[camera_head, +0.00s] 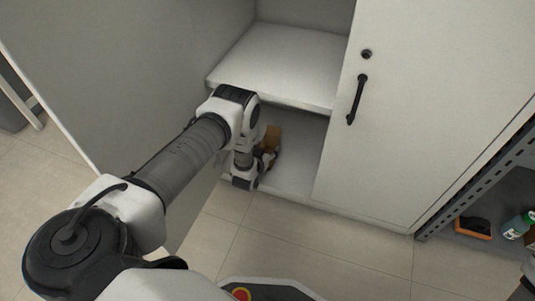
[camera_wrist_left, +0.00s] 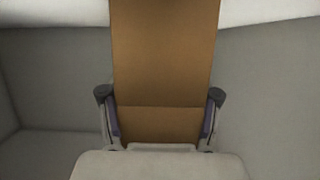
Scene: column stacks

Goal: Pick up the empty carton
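The carton is a plain brown cardboard box (camera_head: 272,139) on the lower level of the white cabinet, partly hidden by my left arm in the head view. In the left wrist view the carton (camera_wrist_left: 163,60) fills the middle, upright and close. My left gripper (camera_wrist_left: 160,110) has one finger at each side of the carton, with the pads at or very near its side edges. In the head view my left gripper (camera_head: 268,158) reaches into the lower compartment, its fingers mostly hidden. Whether it grips firmly cannot be seen. My right gripper is not in view.
A white shelf (camera_head: 285,65) lies above the lower compartment. The cabinet's left door (camera_head: 110,60) stands open beside my arm; the right door (camera_head: 420,110) with a black handle is shut. A grey metal rack (camera_head: 475,185) at the right holds an orange-black item (camera_head: 473,228) and a green container (camera_head: 518,225).

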